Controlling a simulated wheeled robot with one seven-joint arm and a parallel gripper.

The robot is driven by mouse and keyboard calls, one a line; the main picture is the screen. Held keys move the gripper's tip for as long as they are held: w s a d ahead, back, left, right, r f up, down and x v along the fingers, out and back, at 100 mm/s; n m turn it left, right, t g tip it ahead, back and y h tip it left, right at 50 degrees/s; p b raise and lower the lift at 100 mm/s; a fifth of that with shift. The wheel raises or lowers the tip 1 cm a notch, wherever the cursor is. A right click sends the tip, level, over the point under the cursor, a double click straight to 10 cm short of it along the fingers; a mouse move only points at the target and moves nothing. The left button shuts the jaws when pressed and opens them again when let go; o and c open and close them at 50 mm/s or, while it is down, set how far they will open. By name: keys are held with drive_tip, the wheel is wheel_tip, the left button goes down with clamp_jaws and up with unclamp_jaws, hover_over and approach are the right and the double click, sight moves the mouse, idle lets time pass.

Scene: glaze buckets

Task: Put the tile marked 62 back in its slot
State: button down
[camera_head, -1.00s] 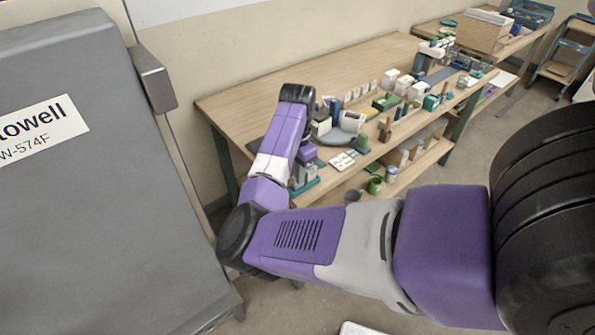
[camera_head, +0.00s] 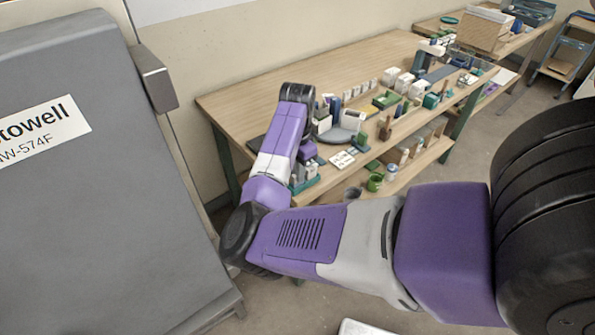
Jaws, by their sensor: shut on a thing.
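My arm reaches across the front of the workbench and bends up to a dark wrist joint. My gripper (camera_head: 308,154) hangs below that joint, low over the bench's near left part, mostly behind my purple forearm. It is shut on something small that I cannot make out. A green tray-like base (camera_head: 304,185) with small pale upright pieces (camera_head: 311,170) is just below it; whether they touch is not clear. No number is readable, so I cannot pick out the tile marked 62 or its slot. A row of small white pieces (camera_head: 358,91) stands farther back on the bench.
A pale marked card (camera_head: 342,160) and a round grey disc (camera_head: 335,135) lie right of my gripper. Bottles, boxes and blocks crowd the wooden bench (camera_head: 250,92) farther right. Green cups (camera_head: 375,182) stand on the lower shelf. A large grey cabinet (camera_head: 90,200) is close at left.

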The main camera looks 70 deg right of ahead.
drive_tip(key=shift+f, duration=0.25)
drive_tip(key=c, duration=1.3)
unclamp_jaws()
drive_tip(key=shift+c, duration=0.2)
wheel_tip(320, 180, up, 7)
drive_tip(key=p, duration=0.6)
drive_tip(key=shift+p, duration=0.35)
